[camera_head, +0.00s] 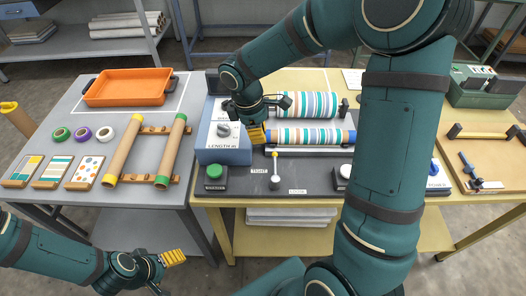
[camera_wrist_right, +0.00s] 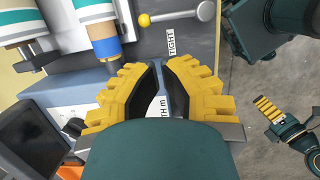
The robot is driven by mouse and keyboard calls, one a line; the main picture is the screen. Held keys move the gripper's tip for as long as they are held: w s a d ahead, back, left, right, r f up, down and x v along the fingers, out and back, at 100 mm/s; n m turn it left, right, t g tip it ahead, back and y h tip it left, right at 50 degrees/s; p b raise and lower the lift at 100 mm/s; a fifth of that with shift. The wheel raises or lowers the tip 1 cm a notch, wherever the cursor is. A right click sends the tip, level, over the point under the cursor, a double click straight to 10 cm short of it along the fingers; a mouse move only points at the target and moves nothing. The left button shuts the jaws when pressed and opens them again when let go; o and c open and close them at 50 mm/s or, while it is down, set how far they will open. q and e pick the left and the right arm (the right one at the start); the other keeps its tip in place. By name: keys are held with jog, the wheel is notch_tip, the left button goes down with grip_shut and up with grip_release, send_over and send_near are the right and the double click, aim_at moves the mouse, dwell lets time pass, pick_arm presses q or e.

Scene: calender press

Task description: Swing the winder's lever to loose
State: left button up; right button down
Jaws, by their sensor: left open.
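The winder's lever (camera_head: 275,168) is a thin metal bar on the dark bed, with a round grey base at its front and a small yellow ball at its back end, near the striped roll. In the right wrist view its yellow ball (camera_wrist_right: 144,20) shows beside the TIGHT label (camera_wrist_right: 171,40). In the head view the TIGHT label is left of the bar and the LOOSE label (camera_head: 297,191) is to its right. My right gripper (camera_head: 257,134) is open and empty, over the blue-grey LENGTH box, left of the lever. My left gripper (camera_head: 174,257) is open and empty, low at the front left.
The LENGTH box (camera_head: 222,150) with a dial stands left of the striped roll (camera_head: 310,136). A green button (camera_head: 214,172) is in front of it. The left table holds an orange tray (camera_head: 128,87), tape rolls and cardboard tubes. My right arm covers part of the bed's right side.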

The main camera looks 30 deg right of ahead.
aim_at(275, 169)
jog(key=f, duration=0.3)
jog(key=d+f+b, duration=0.1)
jog(key=f, duration=0.2)
jog(key=s+f+b, duration=0.1)
jog(key=f, duration=0.3)
jog(key=shift+d, duration=0.3)
